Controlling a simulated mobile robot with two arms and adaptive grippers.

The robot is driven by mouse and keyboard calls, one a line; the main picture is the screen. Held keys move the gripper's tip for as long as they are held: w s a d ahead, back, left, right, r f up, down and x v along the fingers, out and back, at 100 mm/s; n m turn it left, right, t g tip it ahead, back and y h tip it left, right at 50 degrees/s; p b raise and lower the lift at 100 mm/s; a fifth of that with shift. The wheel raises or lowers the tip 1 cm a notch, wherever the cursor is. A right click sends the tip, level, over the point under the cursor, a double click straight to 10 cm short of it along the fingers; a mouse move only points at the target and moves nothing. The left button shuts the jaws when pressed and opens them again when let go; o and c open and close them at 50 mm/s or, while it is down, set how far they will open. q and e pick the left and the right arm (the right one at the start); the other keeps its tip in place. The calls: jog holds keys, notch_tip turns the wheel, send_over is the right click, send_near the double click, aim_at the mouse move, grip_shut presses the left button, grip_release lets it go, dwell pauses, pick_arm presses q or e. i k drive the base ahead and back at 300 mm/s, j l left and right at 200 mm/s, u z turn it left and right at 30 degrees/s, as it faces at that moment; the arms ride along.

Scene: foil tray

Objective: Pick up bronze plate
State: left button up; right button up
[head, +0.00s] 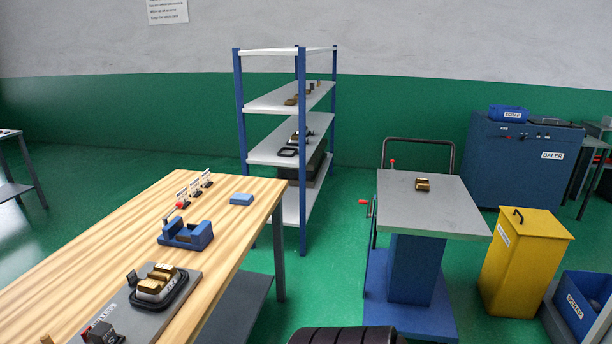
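No item is clearly recognisable as a bronze plate; several small brass- or bronze-coloured pieces show. One bronze-gold piece with dark parts (423,184) lies alone on the grey top of the lift cart. Gold-coloured blocks (155,280) sit in a black-rimmed tray on a grey board on the wooden table. Small bronze-brown pieces (291,101) lie on an upper shelf of the rack, too small to tell their shape. Neither of my grippers is in view.
The wooden table (100,233) holds a blue fixture (186,235) and a blue block (241,199). The blue lift cart (462,208) stands right of the shelf rack (239,120). A yellow bin (518,265) and blue baler (510,170) are further right. Green floor lies open between table and cart.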

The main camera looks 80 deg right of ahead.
aim_at(423, 184)
jog(key=z, duration=3.25)
jog(key=i+l+z, duration=0.55)
jog(key=i, duration=0.25)
jog(key=i+l+z, duration=0.1)
jog(key=i+z, duration=0.15)
jog(key=i, duration=0.15)
jog(key=i+l+u, duration=0.1)
jog(key=i, duration=0.35)
jog(key=i+l+u, duration=0.15)
jog(key=i, duration=0.25)
jog(key=i+l+u, duration=0.1)
jog(key=i, duration=0.35)
jog(key=i+l+u, duration=0.1)
jog(key=i, duration=0.3)
jog(key=i+l+u, duration=0.1)
jog(key=u, duration=0.3)
jog(key=i+l+u, duration=0.15)
jog(key=u, duration=0.25)
jog(key=i+l+u, duration=0.2)
jog(key=u, duration=0.2)
jog(key=i+l+u, duration=0.15)
jog(key=u, duration=0.25)
jog(key=l+u, duration=0.4)
jog(key=i+j, duration=0.05)
